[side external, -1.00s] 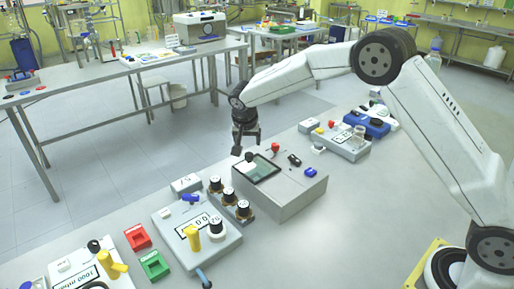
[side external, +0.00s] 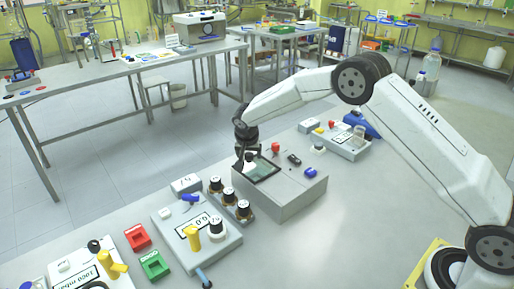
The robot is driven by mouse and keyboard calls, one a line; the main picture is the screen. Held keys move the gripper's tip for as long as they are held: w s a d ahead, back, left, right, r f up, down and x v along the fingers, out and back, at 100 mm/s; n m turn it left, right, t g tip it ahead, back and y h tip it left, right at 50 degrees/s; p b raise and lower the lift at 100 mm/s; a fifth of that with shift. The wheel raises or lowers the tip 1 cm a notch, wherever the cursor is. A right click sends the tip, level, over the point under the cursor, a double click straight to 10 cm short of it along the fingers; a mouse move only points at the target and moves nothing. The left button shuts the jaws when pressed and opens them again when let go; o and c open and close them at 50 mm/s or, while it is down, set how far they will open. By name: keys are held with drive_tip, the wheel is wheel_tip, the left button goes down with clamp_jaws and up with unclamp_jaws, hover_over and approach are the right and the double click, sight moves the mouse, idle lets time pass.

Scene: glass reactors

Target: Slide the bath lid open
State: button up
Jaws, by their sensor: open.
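The bath is a grey box (side external: 285,200) on the bench in the middle of the side external view. Its lid (side external: 262,170) is a dark-framed, greenish pane on the left part of the top, with a dark knob at its left end, partly hidden by my gripper. My gripper (side external: 246,164) points down at that knob, with its fingertips low beside or around it. It is open; whether the fingers touch the knob cannot be told.
A red knob (side external: 276,148), a black switch (side external: 294,159) and a blue knob (side external: 310,173) sit on the box top. Left of the box stand several black-capped bottles (side external: 229,197) and a grey device with a yellow lever (side external: 193,238). Another device (side external: 342,142) stands behind right.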

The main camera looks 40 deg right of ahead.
drive_tip(key=shift+f, duration=0.15)
clamp_jaws()
idle(1.4)
